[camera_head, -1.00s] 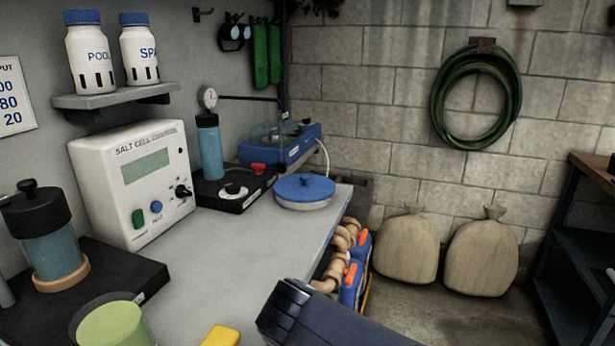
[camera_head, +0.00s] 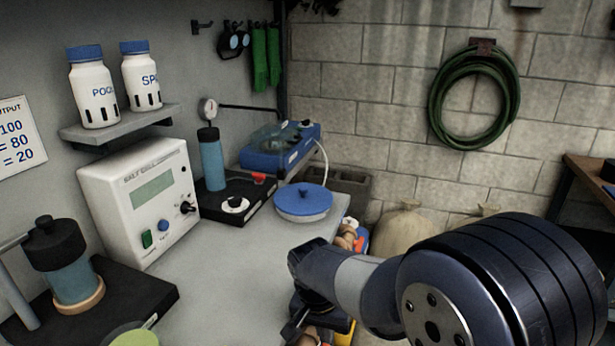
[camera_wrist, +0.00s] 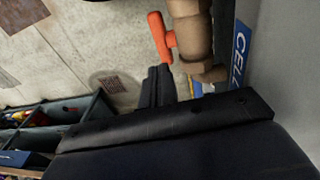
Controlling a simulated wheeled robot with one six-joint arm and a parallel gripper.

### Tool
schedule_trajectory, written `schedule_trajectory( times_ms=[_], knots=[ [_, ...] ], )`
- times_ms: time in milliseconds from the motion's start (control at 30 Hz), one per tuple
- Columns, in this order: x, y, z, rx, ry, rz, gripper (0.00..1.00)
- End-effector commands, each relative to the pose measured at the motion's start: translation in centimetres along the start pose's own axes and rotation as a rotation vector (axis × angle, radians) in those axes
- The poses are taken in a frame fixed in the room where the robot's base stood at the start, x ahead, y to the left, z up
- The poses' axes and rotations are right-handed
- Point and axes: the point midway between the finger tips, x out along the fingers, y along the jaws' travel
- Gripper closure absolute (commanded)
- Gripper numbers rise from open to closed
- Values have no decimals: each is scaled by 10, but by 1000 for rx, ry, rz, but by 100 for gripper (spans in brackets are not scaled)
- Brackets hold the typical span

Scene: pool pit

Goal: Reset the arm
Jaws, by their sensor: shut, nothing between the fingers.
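My arm reaches in from the lower right of the head view, its big dark joint in front. My gripper (camera_head: 293,331) points down beside the front edge of the grey bench (camera_head: 235,262), partly cut off by the picture's bottom. In the wrist view my gripper (camera_wrist: 156,82) shows its black fingers together with nothing between them. The fingertips appear close to tan pipe fittings (camera_wrist: 192,35) with an orange valve handle (camera_wrist: 160,38); I cannot tell whether they touch.
On the bench stand a white salt cell box (camera_head: 140,200), a blue-lidded pot (camera_head: 303,202) and a green-topped cup (camera_head: 133,338). Sacks (camera_head: 395,232) lean at the back wall.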

Motion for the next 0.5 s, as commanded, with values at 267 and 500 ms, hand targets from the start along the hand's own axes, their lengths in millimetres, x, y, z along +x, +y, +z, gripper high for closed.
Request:
schedule_trajectory(
  times_ms=[267,500],
  knots=[
    [-4,0,-6,3,-146,-37,100],
    [-4,-1,-11,10,-262,-92,100]
  ],
)
